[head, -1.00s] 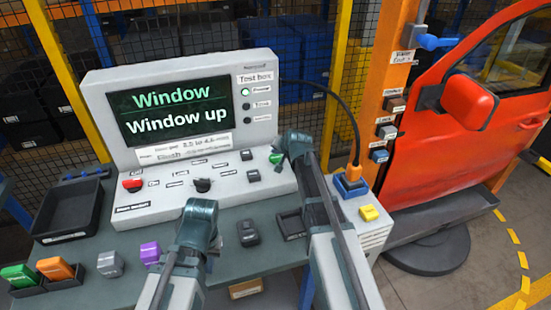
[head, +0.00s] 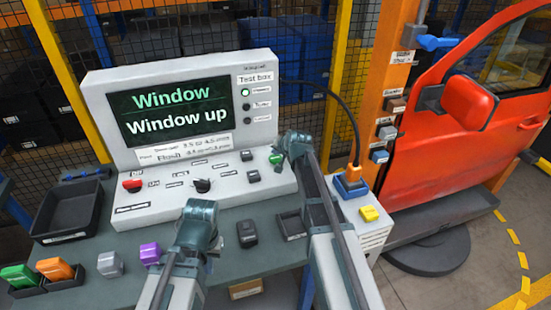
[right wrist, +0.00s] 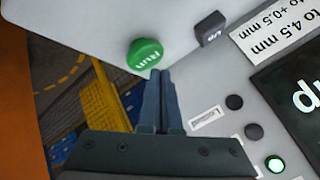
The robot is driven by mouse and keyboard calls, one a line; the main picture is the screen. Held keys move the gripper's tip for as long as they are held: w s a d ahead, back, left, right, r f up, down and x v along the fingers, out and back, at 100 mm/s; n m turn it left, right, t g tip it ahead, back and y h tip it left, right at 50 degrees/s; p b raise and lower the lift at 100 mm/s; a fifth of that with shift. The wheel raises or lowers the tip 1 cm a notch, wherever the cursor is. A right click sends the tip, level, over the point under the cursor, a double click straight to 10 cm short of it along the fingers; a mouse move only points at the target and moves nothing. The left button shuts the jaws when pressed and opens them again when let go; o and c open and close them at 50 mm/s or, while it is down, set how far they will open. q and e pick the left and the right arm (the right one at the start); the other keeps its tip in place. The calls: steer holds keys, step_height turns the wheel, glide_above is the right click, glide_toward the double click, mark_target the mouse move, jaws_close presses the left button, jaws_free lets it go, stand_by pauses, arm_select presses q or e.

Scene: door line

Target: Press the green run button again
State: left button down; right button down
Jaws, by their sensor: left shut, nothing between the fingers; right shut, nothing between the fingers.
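The green run button (head: 275,158) is on the right end of the test box's sloped panel. My left gripper (head: 201,207) is shut and empty in front of the panel. The test box (head: 185,70) screen reads "Window" and "Window up", and its top indicator lamp is lit green.
A red button (head: 132,184), a black knob (head: 202,185) and dark keys share the panel. A black tray (head: 66,212) lies at left, with coloured blocks in front. A blue connector (head: 351,187) with a cable stands right of the box. A red car door (head: 440,150) is beyond it.

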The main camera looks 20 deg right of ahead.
mark_target(276, 160)
arm_select(q)
steer(key=shift+f, duration=0.1)
arm_select(e)
steer(key=shift+f, duration=0.1)
stand_by(0.4)
arm_select(q)
steer(key=shift+f+b, duration=0.35)
steer(key=shift+b, duration=0.1)
arm_select(e)
steer(key=shift+f, duration=0.3)
